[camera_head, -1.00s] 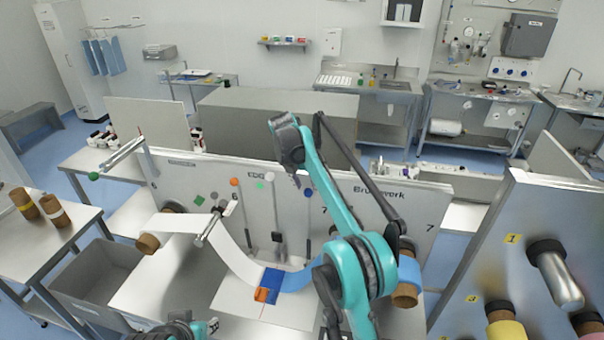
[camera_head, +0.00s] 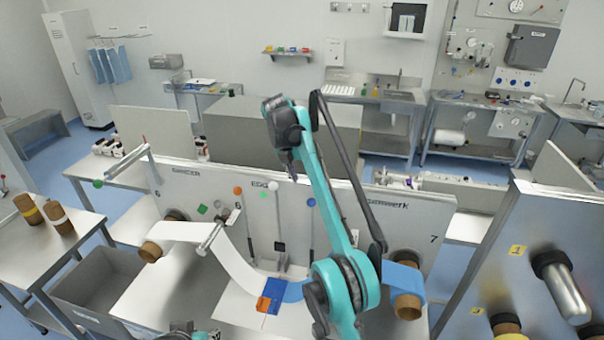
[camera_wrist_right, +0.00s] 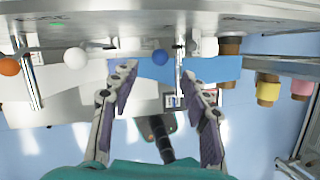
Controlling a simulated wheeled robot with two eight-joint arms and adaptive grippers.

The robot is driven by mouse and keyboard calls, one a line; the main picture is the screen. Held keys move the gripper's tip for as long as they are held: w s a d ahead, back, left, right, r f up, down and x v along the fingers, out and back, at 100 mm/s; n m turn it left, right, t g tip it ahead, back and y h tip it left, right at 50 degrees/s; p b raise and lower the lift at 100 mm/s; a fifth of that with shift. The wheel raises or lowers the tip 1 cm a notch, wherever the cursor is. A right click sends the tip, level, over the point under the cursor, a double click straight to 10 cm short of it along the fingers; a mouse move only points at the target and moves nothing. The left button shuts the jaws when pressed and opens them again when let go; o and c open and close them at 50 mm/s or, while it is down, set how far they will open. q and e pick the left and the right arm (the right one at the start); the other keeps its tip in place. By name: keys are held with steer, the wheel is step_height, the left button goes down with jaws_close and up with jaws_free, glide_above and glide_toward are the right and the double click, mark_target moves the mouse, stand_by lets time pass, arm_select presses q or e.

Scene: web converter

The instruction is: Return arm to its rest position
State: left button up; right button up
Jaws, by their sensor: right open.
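My right arm (camera_head: 325,205) is teal and reaches up in front of the grey machine panel. Its gripper (camera_head: 290,168) hangs at the arm's top end, small in the head view. In the right wrist view the two fingers of the right gripper (camera_wrist_right: 157,78) stand apart with nothing held between them. They point toward the panel, and a blue web (camera_wrist_right: 215,68) shows beyond them. Of my left arm, only a dark and teal part (camera_head: 185,331) shows at the bottom edge; its gripper is not seen.
A white web (camera_head: 232,262) and a blue web (camera_head: 293,291) meet at a blue and orange patch (camera_head: 270,293) below the arm. A roll (camera_head: 407,305) sits right of the arm. A second panel (camera_head: 495,235) stands at the right. A grey bin (camera_head: 100,285) is at the left.

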steer(key=s+d+f+m+t+y+b, duration=0.1)
steer(key=s+d+f+m+b, duration=0.35)
steer(key=s+m+b, duration=0.3)
steer(key=s+d+f+m+t+y+b, duration=0.1)
steer(key=s+d+f+m+b, duration=0.2)
steer(key=s+f+m+b, duration=0.35)
steer(key=s+d+f+m+t+b, duration=0.1)
steer(key=s+f+m+b, duration=0.7)
steer(key=s+f, duration=0.5)
steer(key=s+d+f+m+t+y+b, duration=0.1)
steer(key=s+d+f+m+b, duration=0.1)
steer(key=s+f+m+b, duration=0.5)
steer(key=s+f+b, duration=0.1)
steer(key=s+f, duration=0.5)
steer(key=f, duration=0.4)
steer(key=shift+s+d+f+m+t, duration=0.15)
steer(key=shift+d+f+m+t, duration=0.15)
steer(key=shift+m+t, duration=0.1)
